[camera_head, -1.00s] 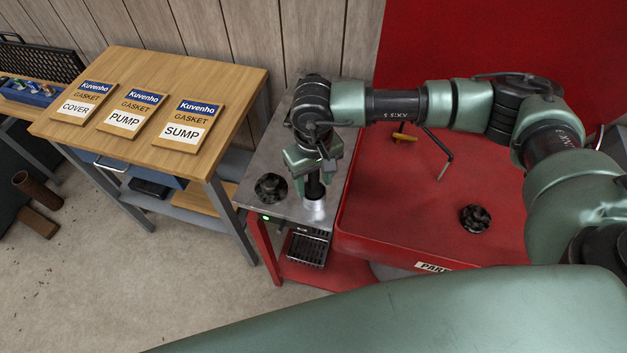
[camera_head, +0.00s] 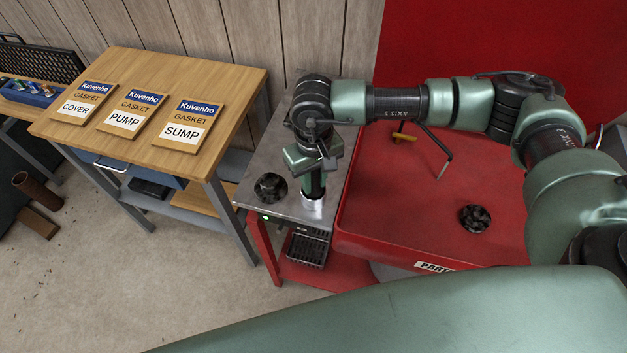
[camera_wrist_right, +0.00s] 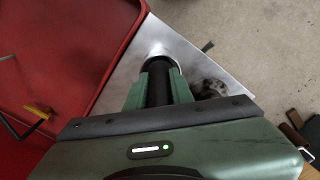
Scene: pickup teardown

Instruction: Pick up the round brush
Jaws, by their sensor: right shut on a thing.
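The round brush (camera_wrist_right: 157,92) shows as a dark upright handle between the fingers in the right wrist view. Its lower end stands in a silver cup (camera_head: 312,206) on a metal-topped table (camera_head: 262,148); the bristles are hidden. My right gripper (camera_head: 313,186) points straight down over the cup, low on the handle. In the right wrist view its two green fingers (camera_wrist_right: 158,78) are shut on the handle, one on each side. In the head view the fingers hide nearly all of the handle. My left gripper is not in view.
A dark round part (camera_head: 270,187) lies on the metal top left of the cup. A red tray surface (camera_head: 400,220) to the right holds another dark part (camera_head: 474,218). A wooden bench (camera_head: 228,85) with gasket boards (camera_head: 188,127) stands left.

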